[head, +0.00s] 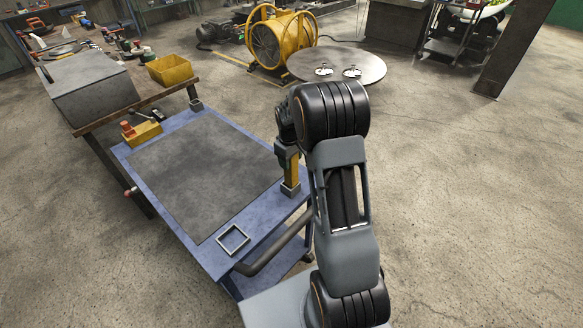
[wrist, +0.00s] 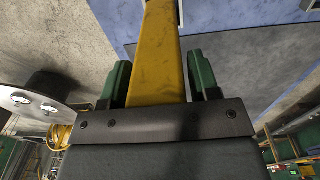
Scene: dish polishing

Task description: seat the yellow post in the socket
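The yellow post (head: 292,166) stands about upright at the right edge of the blue cart. Its lower end meets a small grey square collar (head: 291,189), which looks like the socket; I cannot tell how deep the post sits. In the wrist view the post (wrist: 158,55) runs between the two fingers (wrist: 160,80), close along both. The post's top is hidden by my gripper. An open grey square frame (head: 233,240) lies at the cart's near corner.
The blue cart (head: 207,250) has a dark mat (head: 205,165), bare in the middle. A bench with a grey case (head: 90,92) adjoins at left.

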